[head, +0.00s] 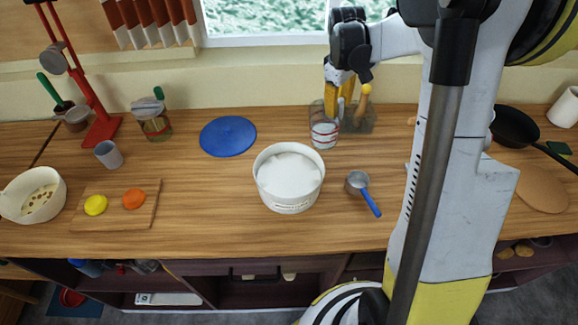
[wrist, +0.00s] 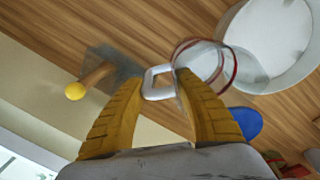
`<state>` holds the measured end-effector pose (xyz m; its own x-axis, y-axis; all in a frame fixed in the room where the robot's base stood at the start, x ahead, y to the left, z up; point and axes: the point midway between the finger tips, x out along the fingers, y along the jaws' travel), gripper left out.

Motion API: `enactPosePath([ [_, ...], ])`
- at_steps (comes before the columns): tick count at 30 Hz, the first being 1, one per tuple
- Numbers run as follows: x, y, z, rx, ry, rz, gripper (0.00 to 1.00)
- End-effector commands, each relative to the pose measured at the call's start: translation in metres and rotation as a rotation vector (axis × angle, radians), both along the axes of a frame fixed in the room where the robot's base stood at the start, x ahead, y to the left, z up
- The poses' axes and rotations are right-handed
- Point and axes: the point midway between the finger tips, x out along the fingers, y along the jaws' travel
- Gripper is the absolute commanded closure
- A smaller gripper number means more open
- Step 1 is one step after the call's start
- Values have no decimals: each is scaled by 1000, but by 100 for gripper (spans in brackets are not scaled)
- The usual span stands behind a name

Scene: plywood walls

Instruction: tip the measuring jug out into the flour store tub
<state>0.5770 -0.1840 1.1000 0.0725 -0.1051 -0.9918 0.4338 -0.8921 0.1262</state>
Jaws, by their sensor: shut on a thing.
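The measuring jug (head: 323,133) is clear with red markings, upright or nearly so, behind and right of the tub. Its lower part looks white, but I cannot make out the contents. My gripper (head: 341,92) has yellow fingers and comes down at the jug's back right. In the wrist view, my gripper (wrist: 178,95) is shut on the jug's pale handle (wrist: 150,84), with the jug's red-edged rim (wrist: 178,52) beyond. I cannot tell whether the jug touches the counter. The flour store tub (head: 290,203) is white, round and open, with white flour inside. It also shows in the wrist view (wrist: 233,20).
A blue round lid (head: 228,137) lies left of the jug. A blue-handled metal scoop (head: 360,184) lies right of the tub. A grey block with a yellow-knobbed wooden handle (head: 365,90) stands close beside my gripper. A board (head: 115,215) with yellow and orange pieces lies left.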

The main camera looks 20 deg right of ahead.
Motion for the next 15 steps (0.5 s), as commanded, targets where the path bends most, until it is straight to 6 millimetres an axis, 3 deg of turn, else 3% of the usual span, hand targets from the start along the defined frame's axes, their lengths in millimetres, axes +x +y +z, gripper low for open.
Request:
enactPosePath([
  [15,-11,24,20,-231,-113,4,100],
])
